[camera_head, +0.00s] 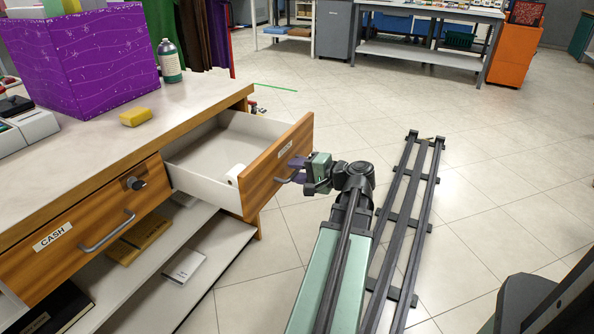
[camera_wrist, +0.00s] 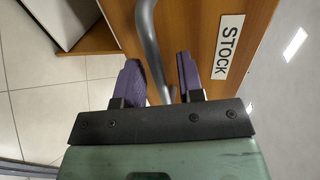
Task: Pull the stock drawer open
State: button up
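The stock drawer (camera_head: 278,168), with a wood front and white inside, stands pulled well out of the counter in the head view. Its STOCK label (camera_wrist: 228,47) is clear in the wrist view. The grey bar handle (camera_wrist: 149,40) runs down between the two purple fingers of my gripper (camera_wrist: 160,72). The fingers are apart, with a visible gap beside the bar, so my gripper looks open around the handle, not clamped on it. In the head view my gripper (camera_head: 297,170) is at the drawer front. The exact finger contact is hidden there.
A white roll (camera_head: 235,174) lies in the drawer. The cash drawer (camera_head: 85,232) at the left is shut, with a key lock. On the counter (camera_head: 75,160) are a purple box (camera_head: 85,60), a bottle (camera_head: 170,62) and a yellow block (camera_head: 136,117). Tiled floor at the right is clear beyond my rail.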

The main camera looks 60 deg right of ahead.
jog(key=a+p+v, duration=0.1)
jog(key=p+v, duration=0.1)
jog(key=v, duration=0.8)
jog(key=shift+s+d, duration=0.25)
jog(key=shift+d, duration=0.25)
jog(key=shift+a+r, duration=0.1)
